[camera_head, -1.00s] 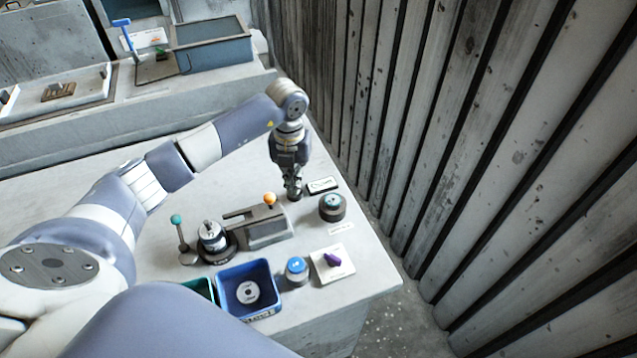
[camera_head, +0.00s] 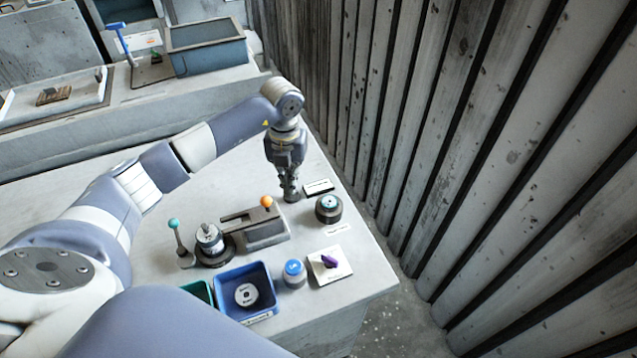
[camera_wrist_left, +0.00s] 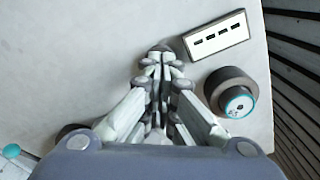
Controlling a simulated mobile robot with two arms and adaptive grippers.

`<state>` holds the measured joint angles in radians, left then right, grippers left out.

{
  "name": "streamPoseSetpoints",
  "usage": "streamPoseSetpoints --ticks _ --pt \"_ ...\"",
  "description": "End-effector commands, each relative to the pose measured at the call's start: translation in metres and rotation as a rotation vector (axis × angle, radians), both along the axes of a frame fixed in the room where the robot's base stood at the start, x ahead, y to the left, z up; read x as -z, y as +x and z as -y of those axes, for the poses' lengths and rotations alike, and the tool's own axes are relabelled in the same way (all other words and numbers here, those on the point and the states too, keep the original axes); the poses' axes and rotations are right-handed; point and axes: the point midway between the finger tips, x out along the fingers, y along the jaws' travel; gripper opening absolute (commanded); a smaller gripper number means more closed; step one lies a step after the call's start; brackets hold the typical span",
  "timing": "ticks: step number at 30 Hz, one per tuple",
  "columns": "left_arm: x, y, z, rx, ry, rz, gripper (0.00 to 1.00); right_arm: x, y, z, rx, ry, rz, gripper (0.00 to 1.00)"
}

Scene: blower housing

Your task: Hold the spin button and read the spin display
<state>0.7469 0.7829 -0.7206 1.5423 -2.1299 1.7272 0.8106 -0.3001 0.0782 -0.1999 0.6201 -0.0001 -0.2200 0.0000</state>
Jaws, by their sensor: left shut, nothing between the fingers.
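My left gripper (camera_head: 289,194) is shut and empty, pointing down at the right part of the table. In the left wrist view its fingertips (camera_wrist_left: 160,62) are together over a small dark grey round piece (camera_wrist_left: 161,47), mostly hidden by them, which may be the spin button. I cannot tell whether they press it. The spin display (camera_head: 318,187) is a small plate just right of the fingertips. In the left wrist view the display (camera_wrist_left: 216,36) shows a row of several dark dashes and no readable number. My right gripper is not in view.
A dark round knob with a teal top (camera_head: 328,208) stands close right of the gripper. Nearer are a grey block with an orange ball lever (camera_head: 262,232), a blue bin (camera_head: 221,297), a blue-topped button (camera_head: 294,273) and a purple switch (camera_head: 330,262). A ribbed wall (camera_head: 430,130) bounds the right.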

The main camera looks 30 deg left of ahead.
Motion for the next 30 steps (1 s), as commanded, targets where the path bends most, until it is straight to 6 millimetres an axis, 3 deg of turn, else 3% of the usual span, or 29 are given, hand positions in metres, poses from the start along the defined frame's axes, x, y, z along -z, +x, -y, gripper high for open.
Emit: streamPoseSetpoints --ticks 19,30 --pt "-0.056 0.001 0.0 0.0 0.0 0.002 0.0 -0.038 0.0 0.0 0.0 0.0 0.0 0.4" --pt "-0.059 0.0 0.0 0.0 0.0 0.002 0.0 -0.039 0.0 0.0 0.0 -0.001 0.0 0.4"
